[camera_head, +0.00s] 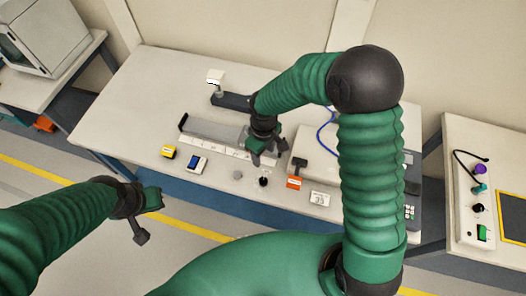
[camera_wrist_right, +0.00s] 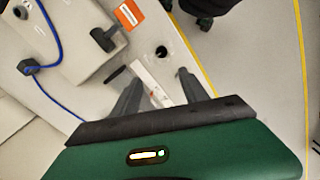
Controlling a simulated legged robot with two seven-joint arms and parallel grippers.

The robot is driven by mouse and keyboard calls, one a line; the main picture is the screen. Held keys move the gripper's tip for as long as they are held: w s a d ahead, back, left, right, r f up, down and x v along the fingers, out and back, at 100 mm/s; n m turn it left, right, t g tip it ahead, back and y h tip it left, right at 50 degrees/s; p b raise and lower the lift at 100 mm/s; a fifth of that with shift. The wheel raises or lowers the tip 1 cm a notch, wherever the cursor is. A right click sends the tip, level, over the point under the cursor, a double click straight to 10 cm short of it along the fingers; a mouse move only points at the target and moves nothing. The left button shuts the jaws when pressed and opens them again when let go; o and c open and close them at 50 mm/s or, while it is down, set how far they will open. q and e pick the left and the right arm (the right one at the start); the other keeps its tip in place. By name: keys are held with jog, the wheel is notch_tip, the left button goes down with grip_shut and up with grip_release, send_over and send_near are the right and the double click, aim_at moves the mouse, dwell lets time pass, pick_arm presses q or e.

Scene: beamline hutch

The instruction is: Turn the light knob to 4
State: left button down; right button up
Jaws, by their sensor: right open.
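I cannot tell for sure which part is the light knob, and no number scale is readable. A small black knob (camera_head: 263,181) is near the table's front edge; it also shows in the right wrist view (camera_wrist_right: 161,52). A control box (camera_head: 474,205) on the right-hand table carries a purple knob (camera_head: 480,169), a teal knob (camera_head: 480,188), a black knob (camera_head: 478,208) and a green switch (camera_head: 483,232). My right gripper (camera_head: 267,158) is open and empty above the middle table, behind the small black knob. My left gripper (camera_head: 148,218) is open and empty in front of the table.
A ruler-like rail (camera_head: 215,145), a yellow block (camera_head: 169,152) and a blue-screened device (camera_head: 196,164) lie to the left. A blue cable (camera_head: 325,133) runs behind my right arm.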

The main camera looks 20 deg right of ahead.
notch_tip(320, 180, up, 17)
jog(key=b, duration=0.1)
jog(key=shift+b, duration=0.3)
jog(key=shift+f, duration=0.1)
jog(key=s+d+f+m+t+b, duration=0.1)
jog(key=s+d+f+m+b, duration=0.1)
jog(key=s+f, duration=0.3)
jog(key=s+d+f+m+t+b, duration=0.1)
jog(key=s+d+f+m+b, duration=0.2)
jog(key=f, duration=0.7)
jog(key=shift+s+d+m+t, duration=0.3)
jog(key=shift+s+d+m, duration=0.45)
jog(key=shift+s, duration=0.5)
jog(key=shift+a, duration=0.1)
